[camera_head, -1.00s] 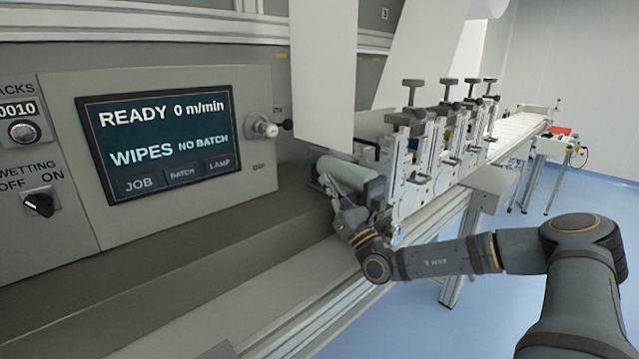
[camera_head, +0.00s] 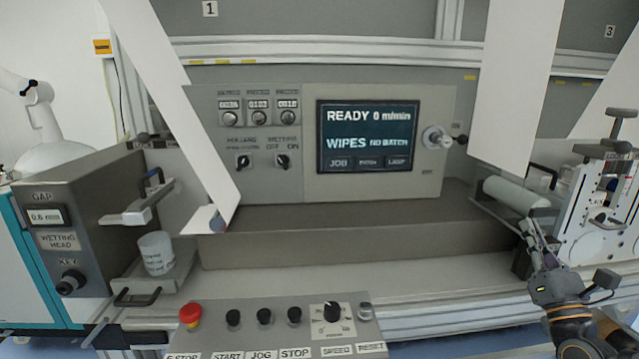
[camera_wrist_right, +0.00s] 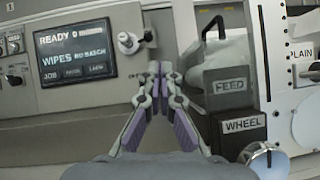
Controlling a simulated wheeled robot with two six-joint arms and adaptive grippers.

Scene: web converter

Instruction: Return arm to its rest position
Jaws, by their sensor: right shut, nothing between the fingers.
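My right gripper (camera_head: 533,232) is at the lower right of the head view, in front of a white roller (camera_head: 515,195) on the machine. In the right wrist view its two purple-lined fingers (camera_wrist_right: 160,72) come together at their tips, with nothing seen between them. There it points at the grey machine front, between the display and the FEED block (camera_wrist_right: 229,87). Most of my right arm is cut off by the head view's lower right edge. My left gripper is in neither current view.
The display (camera_head: 367,137) reads READY 0 m/min. A WHEEL block (camera_wrist_right: 243,124) and knob (camera_wrist_right: 266,160) are close to the right gripper. White web sheets (camera_head: 518,80) hang above.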

